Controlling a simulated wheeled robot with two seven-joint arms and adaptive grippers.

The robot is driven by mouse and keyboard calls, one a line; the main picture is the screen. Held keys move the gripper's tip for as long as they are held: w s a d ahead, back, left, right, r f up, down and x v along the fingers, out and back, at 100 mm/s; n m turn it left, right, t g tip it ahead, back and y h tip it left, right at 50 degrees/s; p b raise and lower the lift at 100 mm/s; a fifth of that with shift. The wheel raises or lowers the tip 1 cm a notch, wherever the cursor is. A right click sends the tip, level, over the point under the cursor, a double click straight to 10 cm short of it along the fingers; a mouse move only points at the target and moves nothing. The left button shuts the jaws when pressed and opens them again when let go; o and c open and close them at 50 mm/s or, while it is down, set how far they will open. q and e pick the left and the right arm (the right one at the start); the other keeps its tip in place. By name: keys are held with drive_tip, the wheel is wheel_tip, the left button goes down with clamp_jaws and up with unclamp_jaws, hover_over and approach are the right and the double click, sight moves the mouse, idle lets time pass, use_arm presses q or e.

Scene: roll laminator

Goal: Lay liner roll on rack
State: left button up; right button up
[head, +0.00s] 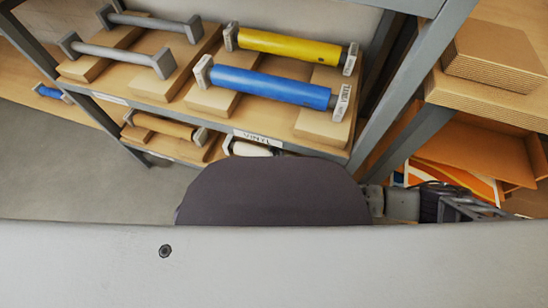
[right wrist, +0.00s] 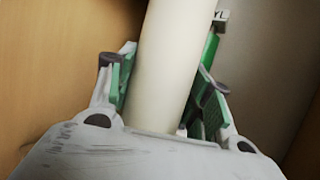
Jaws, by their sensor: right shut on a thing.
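In the right wrist view, a plain off-white roll (right wrist: 168,62), which I take to be the liner roll, runs up between the green-padded fingers of my right gripper (right wrist: 165,85). The gripper is shut on it, and the roll's far end is out of frame. In the head view, the rack (head: 285,142) has a yellow roll (head: 288,47) and a blue roll (head: 270,85) in end holders on its upper shelf. A whitish roll (head: 252,148) shows partly below the VINYL label; I cannot tell if it is the held one. My left gripper is not in view.
Two grey bars (head: 120,54) with end blocks sit at the upper shelf's left. A tan roll (head: 165,127) lies on the lower level. A grey rack post (head: 400,75) stands between. Grey floor (head: 70,165) is clear at left.

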drive_tip(key=shift+f, duration=0.15)
drive_tip(key=o, duration=1.5)
drive_tip(key=shift+r, duration=0.2)
